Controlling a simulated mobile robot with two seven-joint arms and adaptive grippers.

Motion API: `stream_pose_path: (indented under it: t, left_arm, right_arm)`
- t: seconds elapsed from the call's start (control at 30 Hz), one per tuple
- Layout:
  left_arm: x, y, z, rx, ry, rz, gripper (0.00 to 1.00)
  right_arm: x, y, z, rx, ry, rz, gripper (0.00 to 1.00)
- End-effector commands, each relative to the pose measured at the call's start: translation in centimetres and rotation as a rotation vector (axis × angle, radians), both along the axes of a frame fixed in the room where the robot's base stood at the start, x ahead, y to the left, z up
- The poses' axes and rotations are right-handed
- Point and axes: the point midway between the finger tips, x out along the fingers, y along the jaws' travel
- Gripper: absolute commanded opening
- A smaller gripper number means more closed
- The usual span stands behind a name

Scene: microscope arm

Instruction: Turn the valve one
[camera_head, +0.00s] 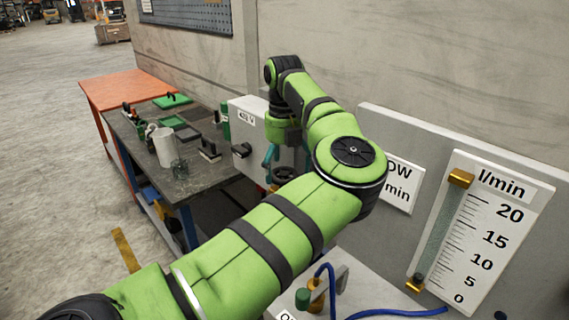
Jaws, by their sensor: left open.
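My left arm comes in from the lower left, and its green wrist bends down near the wall. My left gripper (279,157), with teal fingers, points downward and is open, partly hidden behind my own arm. Just below the fingers is a dark round handwheel (285,175), which looks like a valve. Only part of it shows, and I cannot tell whether the fingers touch it. A brass fitting with a green knob (302,299) stands at the lower middle beside a blue hose. My right gripper is not in view.
A grey panel at the right carries a flow scale (495,235) marked l/min. A white box (248,125) labelled 400 V has a black handle. A dark workbench (195,186) holds a mug and tools, and an orange table (120,88) stands behind. Open floor lies left.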

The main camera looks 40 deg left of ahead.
Motion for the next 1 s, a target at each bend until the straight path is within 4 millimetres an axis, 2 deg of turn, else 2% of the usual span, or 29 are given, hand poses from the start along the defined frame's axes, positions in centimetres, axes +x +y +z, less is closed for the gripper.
stream_pose_path:
  t: [0.17,0.33,0.37,0.4,0.47,0.5,0.77,1.0]
  left_arm:
    - [-0.1,0.0,-0.6,0.001,0.001,0.001,0.92]
    - [0.0,0.0,-0.6,0.001,0.001,0.001,0.92]
    - [0.0,0.0,-0.6,0.001,0.001,0.001,0.8]
    - [0.0,0.0,-0.6,0.001,0.001,0.001,0.64]
    - [0.0,0.0,-0.6,0.001,0.001,0.001,0.4]
    - [0.0,0.0,-0.6,0.001,0.001,0.001,0.36]
    - [0.0,0.0,-0.9,-0.001,0.001,0.043,0.36]
    - [-0.1,0.0,-1.0,-0.002,0.002,0.309,0.36]
  right_arm:
    - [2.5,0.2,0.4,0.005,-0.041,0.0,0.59]
    - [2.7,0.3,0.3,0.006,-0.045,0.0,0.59]
    - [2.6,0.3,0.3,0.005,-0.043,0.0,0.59]
    - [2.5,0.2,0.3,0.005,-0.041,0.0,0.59]
    - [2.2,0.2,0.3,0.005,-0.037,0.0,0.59]
    - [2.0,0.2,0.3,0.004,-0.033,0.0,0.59]
    - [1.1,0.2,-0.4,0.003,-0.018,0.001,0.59]
    - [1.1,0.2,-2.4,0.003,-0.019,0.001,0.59]
